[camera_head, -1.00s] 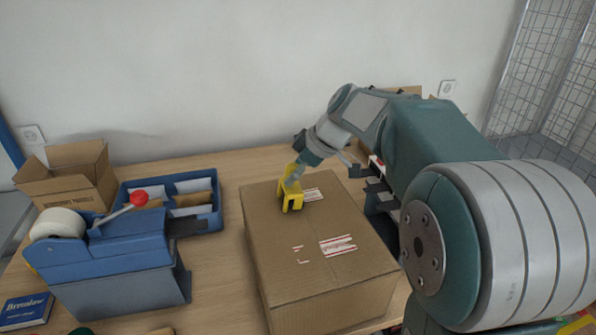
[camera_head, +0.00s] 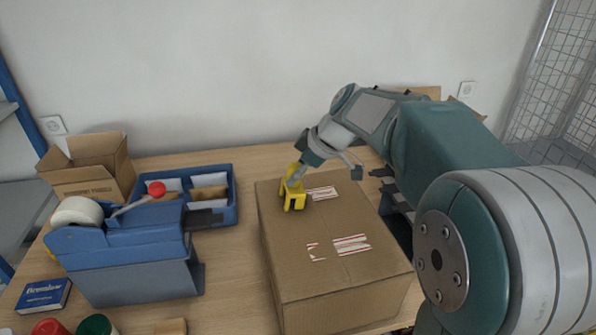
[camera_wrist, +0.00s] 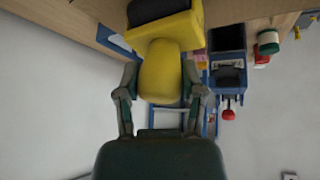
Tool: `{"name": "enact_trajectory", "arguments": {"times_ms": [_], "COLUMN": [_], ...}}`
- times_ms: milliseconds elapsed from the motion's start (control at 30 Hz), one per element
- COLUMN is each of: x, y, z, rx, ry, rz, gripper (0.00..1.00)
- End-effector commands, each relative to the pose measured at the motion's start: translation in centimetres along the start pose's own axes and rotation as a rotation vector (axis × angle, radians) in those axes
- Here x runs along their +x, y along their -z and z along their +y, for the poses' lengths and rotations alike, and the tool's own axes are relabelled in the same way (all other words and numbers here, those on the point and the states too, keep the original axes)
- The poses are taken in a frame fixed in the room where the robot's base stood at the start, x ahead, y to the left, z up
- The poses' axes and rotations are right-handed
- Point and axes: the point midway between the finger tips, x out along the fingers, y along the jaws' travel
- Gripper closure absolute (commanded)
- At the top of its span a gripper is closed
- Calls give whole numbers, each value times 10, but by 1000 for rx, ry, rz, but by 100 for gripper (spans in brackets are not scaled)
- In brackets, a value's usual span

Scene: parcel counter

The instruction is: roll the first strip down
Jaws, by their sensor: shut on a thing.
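My gripper (camera_wrist: 160,80) is shut on the yellow handle of a roller tool, and its two fingers flank the handle in the wrist view. The yellow roller (camera_head: 293,196) is low over the far left part of the cardboard box top (camera_head: 290,240); I cannot tell whether it touches. A red-and-white strip (camera_head: 323,193) lies just right of the roller, its left end close to the tool. A second red-and-white strip (camera_head: 352,244) lies nearer the front, with a broken striped piece (camera_head: 316,251) at its left. The roller's underside is hidden.
A blue tape dispenser (camera_head: 130,262) with a red-knobbed lever stands left of the box. Behind it are a blue divided tray (camera_head: 232,205) and an open carton (camera_head: 88,170). A blue booklet (camera_head: 43,296) lies front left. Bare table separates dispenser and box.

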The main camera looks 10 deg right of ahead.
Motion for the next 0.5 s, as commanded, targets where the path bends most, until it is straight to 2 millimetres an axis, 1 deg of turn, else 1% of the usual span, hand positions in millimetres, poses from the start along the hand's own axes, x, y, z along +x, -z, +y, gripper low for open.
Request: {"name": "enact_trajectory", "arguments": {"times_ms": [67, 500], "x": [-1, -35], "y": [0, 23], "z": [0, 4], "rx": [2, 0], "ry": [7, 0], "rz": [-5, 0], "gripper": [100, 100]}}
